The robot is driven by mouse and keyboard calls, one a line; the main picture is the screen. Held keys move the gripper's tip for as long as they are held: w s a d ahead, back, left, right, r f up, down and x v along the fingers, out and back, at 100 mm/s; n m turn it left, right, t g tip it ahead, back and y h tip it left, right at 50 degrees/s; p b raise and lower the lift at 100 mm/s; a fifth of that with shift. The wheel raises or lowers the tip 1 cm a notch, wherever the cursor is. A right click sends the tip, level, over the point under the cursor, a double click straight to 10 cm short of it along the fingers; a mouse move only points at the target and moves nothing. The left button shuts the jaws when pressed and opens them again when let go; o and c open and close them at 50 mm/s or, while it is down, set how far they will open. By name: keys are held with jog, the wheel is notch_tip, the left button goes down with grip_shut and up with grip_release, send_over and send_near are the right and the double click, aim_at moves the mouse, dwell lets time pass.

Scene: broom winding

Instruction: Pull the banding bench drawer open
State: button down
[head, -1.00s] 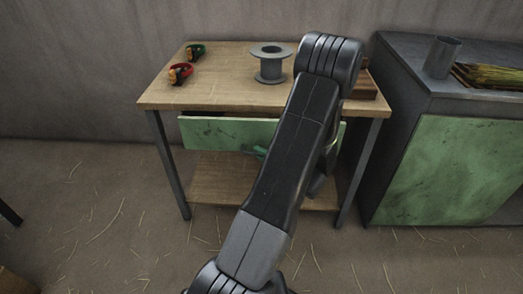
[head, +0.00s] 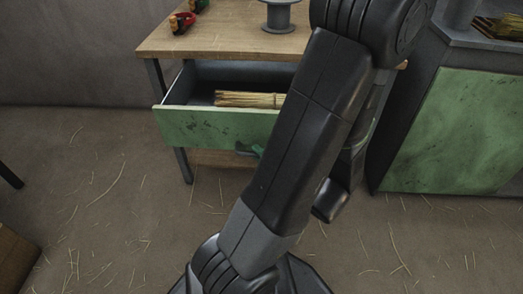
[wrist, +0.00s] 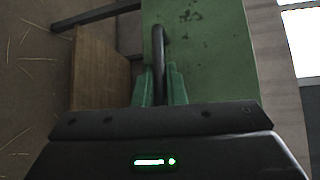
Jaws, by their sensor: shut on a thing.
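The banding bench (head: 222,45) has a wooden top and dark metal legs. Its green-fronted drawer (head: 200,125) stands well out from under the top, and its grey inside shows. A bundle of straw (head: 250,99) lies in the drawer. In the wrist view the green drawer front (wrist: 205,60) fills the upper middle, with a dark bar handle (wrist: 158,50) on it. My gripper (wrist: 160,85) has its green fingers on either side of the handle, shut on it. In the head view my arm hides the drawer's right part and most of my gripper (head: 250,149).
A spool (head: 281,14) and red-and-black tools (head: 183,22) sit on the bench top. A grey cabinet with a green door (head: 455,130) stands close on the right. Straw-strewn floor (head: 95,200) is open at the left, with a brown box (head: 15,255) at the lower left edge.

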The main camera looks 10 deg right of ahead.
jog(key=shift+s, duration=0.25)
jog(key=c, duration=1.5)
grip_release()
jog(key=p+v, duration=0.3)
jog(key=v, duration=1)
jog(key=shift+s+d, duration=0.2)
jog(key=shift+s, duration=0.2)
jog(key=shift+b+x, duration=1.5)
jog(key=shift+x, duration=5.45)
